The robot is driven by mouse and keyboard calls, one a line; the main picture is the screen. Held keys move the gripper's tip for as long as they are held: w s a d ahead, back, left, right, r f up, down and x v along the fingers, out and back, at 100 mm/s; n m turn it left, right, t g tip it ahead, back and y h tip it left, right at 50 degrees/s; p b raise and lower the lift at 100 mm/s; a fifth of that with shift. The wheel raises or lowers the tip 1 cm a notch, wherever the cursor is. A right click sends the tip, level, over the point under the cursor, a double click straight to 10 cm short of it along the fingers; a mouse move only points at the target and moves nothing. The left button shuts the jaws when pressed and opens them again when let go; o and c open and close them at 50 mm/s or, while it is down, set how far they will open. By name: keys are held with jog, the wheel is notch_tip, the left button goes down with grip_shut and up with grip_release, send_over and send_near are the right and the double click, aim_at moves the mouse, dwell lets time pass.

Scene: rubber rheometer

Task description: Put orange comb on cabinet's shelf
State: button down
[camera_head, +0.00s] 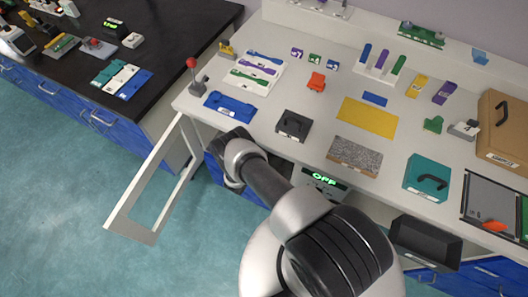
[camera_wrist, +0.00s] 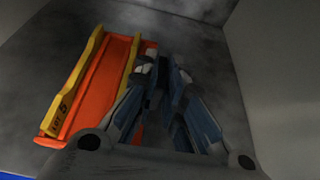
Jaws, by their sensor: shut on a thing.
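The orange comb (camera_wrist: 100,82) shows in the wrist view as a long orange piece with a yellow strip marked "LOT 5" along its left side. It lies against or just above a grey surface inside the cabinet. My gripper (camera_wrist: 164,68) is shut on the comb's right side, its blue-grey fingers covering part of it. Whether the comb touches the shelf (camera_wrist: 55,45) is unclear. In the head view the cabinet's white-framed door (camera_head: 152,185) stands open, and my arm reaches under the bench top. The comb and fingertips are hidden there.
Grey cabinet walls (camera_wrist: 275,60) stand close on the right in the wrist view.

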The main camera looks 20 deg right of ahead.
jog(key=shift+f+b, duration=0.55)
jog(key=shift+f, duration=0.9)
jog(key=shift+f, duration=0.1)
jog(key=shift+f, duration=0.1)
jog(key=c, duration=1.7)
grip_release()
jog(key=shift+r, duration=0.2)
jog(key=shift+s+a+r, duration=0.15)
jog(key=shift+a, duration=0.05)
jog(key=p+v, duration=0.3)
jog(key=v, duration=0.8)
jog(key=shift+s+a+r, duration=0.1)
jog(key=shift+s+r, duration=0.05)
jog(key=shift+s, duration=0.05)
